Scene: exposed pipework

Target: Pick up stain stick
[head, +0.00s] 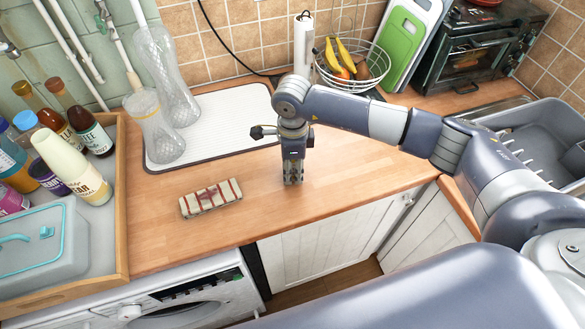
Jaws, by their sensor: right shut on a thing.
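My right gripper (292,178) points straight down at the wooden counter, right of the drying mat. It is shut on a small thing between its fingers. The fingers hide most of that thing, and I cannot make out its shape or label. No stain stick can be clearly told apart elsewhere in the head view. I cannot tell whether the held thing touches the counter. My left gripper is not in view.
A striped oblong case (210,198) lies left of the gripper on the counter (340,160). A white drying mat (225,110) holds two clear vessels. A wooden tray (121,200) with bottles stands left. A wire fruit basket (350,65) is behind my arm.

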